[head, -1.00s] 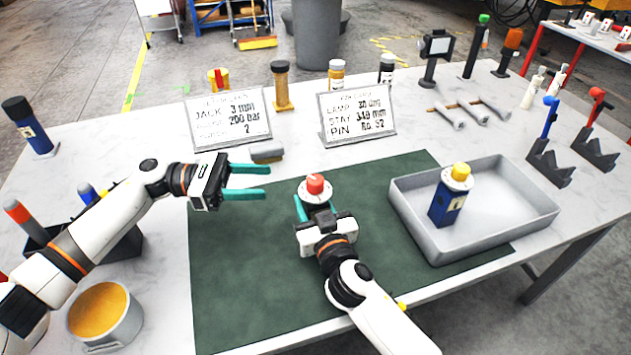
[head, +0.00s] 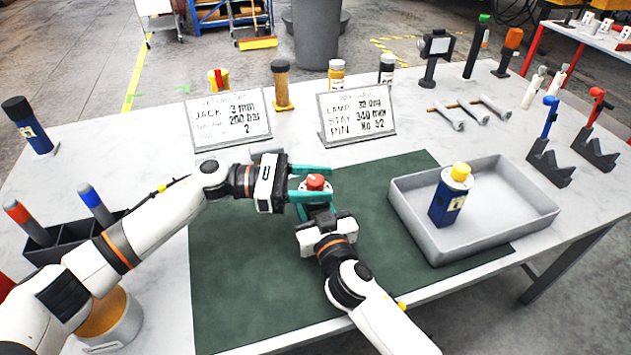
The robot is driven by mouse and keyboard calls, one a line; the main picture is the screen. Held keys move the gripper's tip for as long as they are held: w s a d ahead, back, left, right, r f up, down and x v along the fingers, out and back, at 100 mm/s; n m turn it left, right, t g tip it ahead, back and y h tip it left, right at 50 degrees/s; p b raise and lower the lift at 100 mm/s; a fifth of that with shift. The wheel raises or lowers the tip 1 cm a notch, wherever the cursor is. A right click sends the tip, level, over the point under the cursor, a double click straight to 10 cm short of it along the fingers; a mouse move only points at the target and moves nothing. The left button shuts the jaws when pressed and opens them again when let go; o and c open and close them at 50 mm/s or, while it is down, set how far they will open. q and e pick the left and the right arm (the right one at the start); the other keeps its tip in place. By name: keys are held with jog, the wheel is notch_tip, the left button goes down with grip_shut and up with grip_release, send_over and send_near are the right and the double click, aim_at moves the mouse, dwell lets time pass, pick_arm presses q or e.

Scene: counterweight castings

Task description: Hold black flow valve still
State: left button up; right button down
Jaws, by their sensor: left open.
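The black flow valve stands upright on the green mat (head: 245,290), its red knob (head: 315,182) on top of a silver collar. Most of its dark body is hidden behind the grippers. My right gripper (head: 317,207) comes from the front, with its teal fingers on either side of the body, and appears shut on it. My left gripper (head: 312,184) is open, coming from the left. Its teal fingers lie on the far and near sides of the red knob; I cannot tell whether they touch it.
A grey tray (head: 408,222) on the right holds a blue bottle with a yellow cap (head: 450,195). Two signs (head: 228,120) (head: 357,113) stand behind the mat. A black holder (head: 65,240) with markers and a round pot (head: 118,325) are at left. The mat's front left is clear.

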pick_arm(q)
jog(key=shift+c, duration=0.2)
jog(key=c, duration=0.9)
jog(key=shift+c, duration=0.2)
jog(key=shift+t, duration=0.3)
jog(key=n+t+y, duration=0.1)
jog(key=n+t, duration=0.1)
jog(key=t, duration=0.1)
jog(key=n+t, duration=0.3)
jog(key=t, duration=0.1)
jog(key=shift+y, duration=0.4)
jog(key=t, duration=0.1)
jog(key=n+t+y, duration=0.1)
jog(key=shift+s+d+r+n+t, duration=0.1)
jog(key=shift+d+r+n+t, duration=0.05)
jog(key=shift+r+n+t, duration=0.15)
pick_arm(e)
jog(key=shift+s+a, duration=0.1)
pick_arm(q)
jog(key=n+t+y, duration=0.3)
jog(key=t, duration=0.1)
jog(key=shift+f+n+y, duration=0.15)
jog(key=shift+n+y, duration=0.15)
jog(key=shift+n+t+y, duration=0.6)
jog(key=shift+t+y, duration=0.1)
jog(key=shift+y, duration=0.1)
jog(key=shift+n, duration=0.3)
